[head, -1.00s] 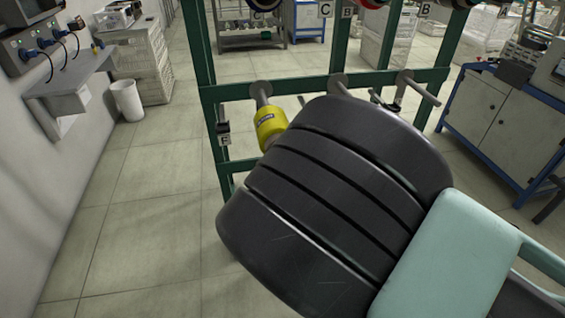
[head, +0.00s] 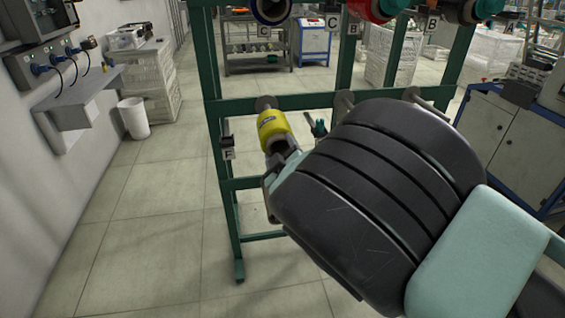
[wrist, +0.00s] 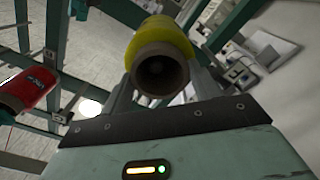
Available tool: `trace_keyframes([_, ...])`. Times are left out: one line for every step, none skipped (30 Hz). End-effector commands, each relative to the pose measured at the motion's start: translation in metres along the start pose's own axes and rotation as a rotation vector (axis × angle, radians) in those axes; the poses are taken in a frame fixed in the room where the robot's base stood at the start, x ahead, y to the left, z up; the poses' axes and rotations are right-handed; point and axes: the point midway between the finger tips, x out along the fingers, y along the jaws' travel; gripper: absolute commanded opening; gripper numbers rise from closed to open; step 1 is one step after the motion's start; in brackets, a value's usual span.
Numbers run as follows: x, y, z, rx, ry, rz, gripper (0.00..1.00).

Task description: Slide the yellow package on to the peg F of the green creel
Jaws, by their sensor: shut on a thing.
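The yellow package (head: 272,127) is at the left side of the green creel (head: 262,188), close to the label F (head: 228,154). In the wrist view the yellow package (wrist: 160,42) points its brown tube end at me, with a dark bore. My gripper (head: 284,150) is shut on it, a finger on each side in the wrist view.
Other bare pegs (head: 343,101) stick out to the right on the same rail. Red (head: 372,8) and dark packages hang on the upper rail, and a red one (wrist: 30,90) shows in the wrist view. A white bin (head: 134,118) stands left; floor there is clear.

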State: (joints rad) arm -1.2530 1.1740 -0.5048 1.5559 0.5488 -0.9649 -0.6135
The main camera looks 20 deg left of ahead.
Motion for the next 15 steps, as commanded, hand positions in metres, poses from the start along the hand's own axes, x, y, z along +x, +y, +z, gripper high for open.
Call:
trace_keyframes([0.007, -0.001, 0.002, 0.002, 0.003, 0.004, 0.34])
trace_keyframes([0.010, -0.001, 0.002, 0.002, 0.004, 0.004, 0.34])
trace_keyframes([0.014, -0.001, 0.002, 0.002, 0.003, 0.003, 0.34])
trace_keyframes([0.017, -0.001, 0.002, 0.001, 0.003, 0.003, 0.34])
trace_keyframes([0.019, -0.001, 0.002, 0.001, 0.003, 0.003, 0.34])
trace_keyframes([0.022, 0.000, 0.001, 0.001, 0.003, 0.003, 0.34])
trace_keyframes([0.023, 0.000, 0.001, 0.001, 0.003, 0.003, 0.34])
trace_keyframes([0.025, 0.000, 0.001, 0.001, 0.002, 0.002, 0.34])
trace_keyframes([0.025, 0.000, 0.000, 0.000, 0.002, 0.002, 0.34])
trace_keyframes([0.025, 0.001, 0.000, 0.000, 0.002, 0.001, 0.34])
trace_keyframes([0.026, 0.001, 0.000, 0.000, 0.002, 0.001, 0.34])
trace_keyframes([0.025, 0.001, -0.001, 0.000, 0.002, 0.001, 0.34])
trace_keyframes([0.025, 0.001, -0.001, 0.000, 0.002, 0.001, 0.34])
trace_keyframes([0.025, 0.001, -0.001, 0.000, 0.002, 0.001, 0.34])
trace_keyframes([0.025, 0.001, -0.001, 0.000, 0.002, 0.001, 0.34])
